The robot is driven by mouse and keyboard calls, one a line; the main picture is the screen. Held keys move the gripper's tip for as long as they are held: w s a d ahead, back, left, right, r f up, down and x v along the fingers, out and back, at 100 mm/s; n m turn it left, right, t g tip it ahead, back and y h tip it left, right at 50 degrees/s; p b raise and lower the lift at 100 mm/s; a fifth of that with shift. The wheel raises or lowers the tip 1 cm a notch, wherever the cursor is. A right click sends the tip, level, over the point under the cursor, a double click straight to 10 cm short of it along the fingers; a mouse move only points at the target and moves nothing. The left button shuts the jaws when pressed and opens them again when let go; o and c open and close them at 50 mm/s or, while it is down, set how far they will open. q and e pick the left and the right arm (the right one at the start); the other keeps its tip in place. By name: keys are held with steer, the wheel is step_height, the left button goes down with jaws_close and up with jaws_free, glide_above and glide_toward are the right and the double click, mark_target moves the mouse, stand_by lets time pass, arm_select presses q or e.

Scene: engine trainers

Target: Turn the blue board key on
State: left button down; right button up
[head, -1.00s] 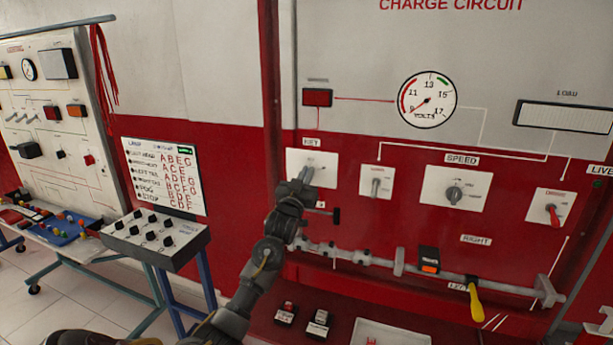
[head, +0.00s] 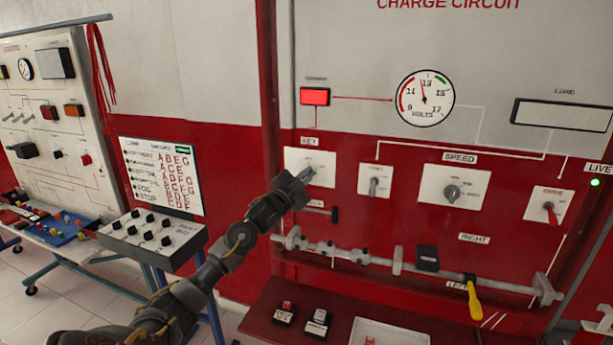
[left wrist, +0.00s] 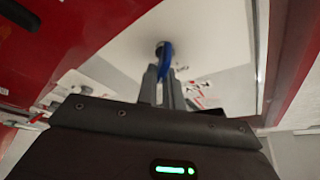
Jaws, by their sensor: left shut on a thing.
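The blue board key (left wrist: 165,60) shows in the left wrist view, standing out from a white plate on the board. My left gripper (left wrist: 167,85) is shut on the key, with a finger on each side of it. In the head view my left gripper (head: 305,177) reaches the white key plate (head: 325,161) under the KEY label, and it hides most of the key. The red warning lamp (head: 315,96) above the plate is brightly lit. The voltmeter (head: 424,98) needle points up, near 13. A green light (head: 595,182) under LIVE glows.
Right of the key plate are a small toggle switch plate (head: 374,183), the speed knob (head: 453,193) and a red switch (head: 550,207). Below runs a grey bar (head: 345,257) with a yellow-handled lever (head: 474,300). A lamp control box (head: 152,240) stands at left.

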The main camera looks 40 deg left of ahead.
arm_select(q)
steer(key=shift+f+m+g+h, duration=0.1)
steer(key=shift+m+g+h, duration=0.3)
steer(key=shift+m, duration=1)
steer(key=shift+d, duration=0.1)
steer(key=c, duration=1.5)
jaws_free()
steer(key=shift+c, duration=0.2)
steer(key=s+f+b, duration=0.2)
steer(key=s+b, duration=0.2)
steer(key=s, duration=0.6)
steer(key=shift+s, duration=0.3)
